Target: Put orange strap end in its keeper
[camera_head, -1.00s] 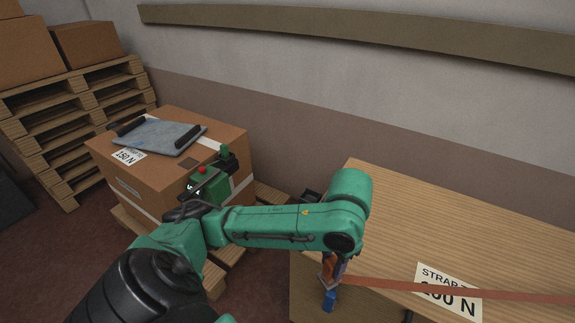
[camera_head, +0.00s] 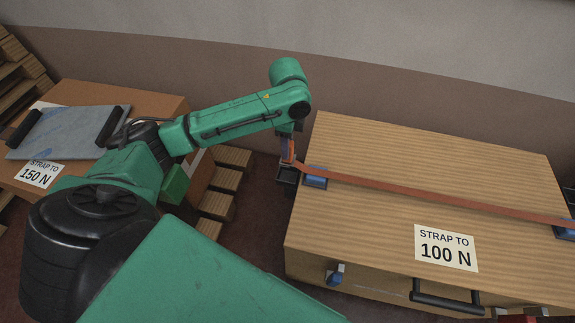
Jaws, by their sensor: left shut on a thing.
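The orange strap (camera_head: 430,195) runs across the top of the wooden box (camera_head: 400,155) through a blue fitting (camera_head: 315,180) at the left edge. A second blue fitting (camera_head: 565,232) is at the right. My left gripper (camera_head: 288,158) is shut on the orange strap end just beyond the box's left edge. Its fingertips are small and partly hidden. A dark open holder (camera_head: 287,178) is just below it; I cannot tell whether the strap touches it. Which part is the keeper is not clear. My right gripper is not in view.
The box bears a "STRAP TO 100 N" label (camera_head: 446,247), a black handle (camera_head: 447,303) and a small blue part (camera_head: 336,273) on its front. A cardboard box (camera_head: 150,97) with a grey plate (camera_head: 68,132) stands left. A pallet (camera_head: 222,190) lies between them.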

